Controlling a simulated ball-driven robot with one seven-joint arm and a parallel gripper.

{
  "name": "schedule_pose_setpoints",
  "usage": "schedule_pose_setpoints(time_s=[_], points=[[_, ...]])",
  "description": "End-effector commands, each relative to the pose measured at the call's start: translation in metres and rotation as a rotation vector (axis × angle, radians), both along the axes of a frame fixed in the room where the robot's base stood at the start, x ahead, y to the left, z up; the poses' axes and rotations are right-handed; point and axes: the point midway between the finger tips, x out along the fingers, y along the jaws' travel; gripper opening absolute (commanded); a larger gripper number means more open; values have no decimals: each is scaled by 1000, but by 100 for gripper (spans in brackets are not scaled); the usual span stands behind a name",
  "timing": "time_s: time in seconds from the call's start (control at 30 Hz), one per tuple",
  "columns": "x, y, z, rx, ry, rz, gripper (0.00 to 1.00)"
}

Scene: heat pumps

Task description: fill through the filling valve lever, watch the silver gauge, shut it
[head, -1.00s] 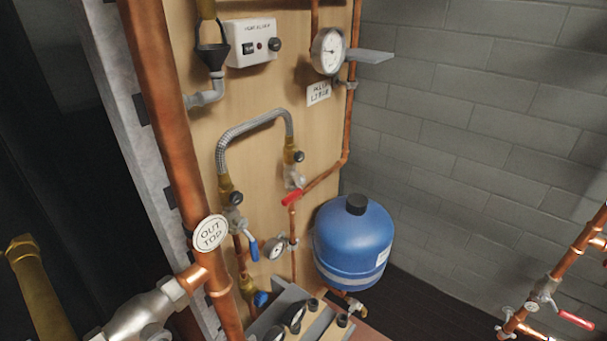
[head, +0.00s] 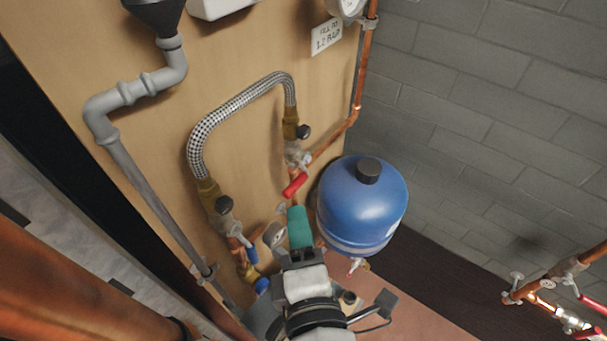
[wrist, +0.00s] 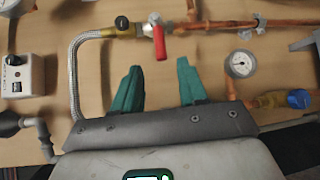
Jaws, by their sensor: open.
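The filling loop's braided hose (head: 240,108) joins two valves on the wooden board. The right valve has a red lever (head: 295,186), also in the wrist view (wrist: 160,42); the left valve has a blue lever (head: 250,254). I cannot tell which one the task means. My gripper (head: 299,212) is open and empty, just below the red lever in the head view. In the wrist view its teal fingers (wrist: 158,76) are apart, with the red lever beyond the gap. A small silver-rimmed gauge (head: 273,234) also shows in the wrist view (wrist: 240,64); its reading is too small. Another gauge (head: 347,6) is cut off at the top.
A blue tank (head: 362,208) stands close right of my gripper. A label (head: 326,36) hangs below the upper gauge. A grey drain pipe (head: 150,180) runs at left. A blue knob (wrist: 298,98) sits near the small gauge. Copper pipes (head: 570,265) stand at far right.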

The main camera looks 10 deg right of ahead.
Motion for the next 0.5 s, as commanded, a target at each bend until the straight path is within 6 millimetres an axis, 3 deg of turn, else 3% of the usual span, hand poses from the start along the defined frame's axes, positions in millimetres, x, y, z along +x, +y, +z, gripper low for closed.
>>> schedule_pose_setpoints(time_s=[0.5], points=[[84, -2, -11, 3, 2, -5, 42]])
